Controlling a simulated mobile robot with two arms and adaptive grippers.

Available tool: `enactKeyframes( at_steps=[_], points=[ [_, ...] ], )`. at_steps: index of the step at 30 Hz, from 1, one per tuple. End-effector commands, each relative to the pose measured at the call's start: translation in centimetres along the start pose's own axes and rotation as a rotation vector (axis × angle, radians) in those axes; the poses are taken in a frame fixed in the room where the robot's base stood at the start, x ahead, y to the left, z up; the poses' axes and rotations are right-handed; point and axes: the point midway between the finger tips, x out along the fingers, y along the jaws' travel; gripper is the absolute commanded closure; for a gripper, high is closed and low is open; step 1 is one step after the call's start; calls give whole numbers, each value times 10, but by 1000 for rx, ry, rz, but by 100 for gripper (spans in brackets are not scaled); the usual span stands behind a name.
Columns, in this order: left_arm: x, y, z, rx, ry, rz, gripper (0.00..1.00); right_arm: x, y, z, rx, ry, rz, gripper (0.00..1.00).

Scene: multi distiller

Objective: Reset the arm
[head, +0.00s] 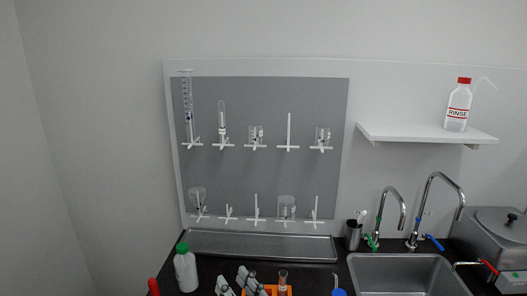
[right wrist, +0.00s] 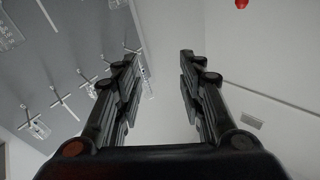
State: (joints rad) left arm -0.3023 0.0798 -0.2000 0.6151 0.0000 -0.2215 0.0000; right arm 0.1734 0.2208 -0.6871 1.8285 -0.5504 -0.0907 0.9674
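My right gripper (right wrist: 160,65) fills the lower middle of the right wrist view. Its two dark fingers stand well apart, with nothing between them but the pale wall behind. In the head view, grey-white pieces show at the bottom edge, partly cut off; I cannot tell whether they are my right gripper. I do not see my left gripper.
A pegboard (head: 265,175) with glassware hangs on the wall. Below are a metal tray (head: 262,246), a green-capped bottle (head: 185,272), an orange rack (head: 269,291) and a sink (head: 405,275) with taps. A RINSE bottle (head: 458,110) stands on a shelf (head: 425,133).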

Motion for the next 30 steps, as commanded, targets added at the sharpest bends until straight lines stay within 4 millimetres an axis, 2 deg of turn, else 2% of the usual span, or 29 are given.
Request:
enactKeyframes(
  at_steps=[1, 3, 5, 6, 8, 9, 11, 12, 15, 18, 27, 29, 30],
  points=[
    [0, 0, 0, 0, 0, 0, 60, -16, 21, 8, 14, -44, 105, 63],
    [0, 0, -1, 0, 1, 0, 60, -40, 51, 20, 19, -128, 246, 63],
    [0, 0, -1, 0, 2, 0, 60, -66, 72, 35, 26, -216, 353, 63],
    [0, 0, -2, 0, 3, 0, 60, -86, 85, 45, 31, -284, 417, 63],
    [0, 0, -2, 0, 4, 0, 60, -120, 100, 62, 37, -393, 501, 63],
    [0, 0, -3, 0, 5, 0, 60, -143, 106, 73, 44, -472, 547, 63],
    [0, 0, -4, 0, 6, 0, 60, -181, 112, 88, 54, -596, 603, 63],
    [0, 0, -4, 0, 7, 0, 60, -205, 113, 97, 60, -676, 629, 63],
    [0, 0, -6, 0, 10, 0, 60, -258, 109, 114, 76, -854, 662, 63],
    [0, 0, -6, 0, 11, 0, 60, -301, 100, 124, 90, -998, 668, 63],
    [0, 0, -6, 0, 11, 0, 60, -399, 62, 132, 133, -1329, 609, 63],
    [0, 0, -6, 0, 11, 0, 60, -416, 53, 130, 141, -1385, 589, 63],
    [1, 0, -7, 0, 12, 0, 60, -415, 56, 141, 140, -1390, 586, 63]
  ],
)
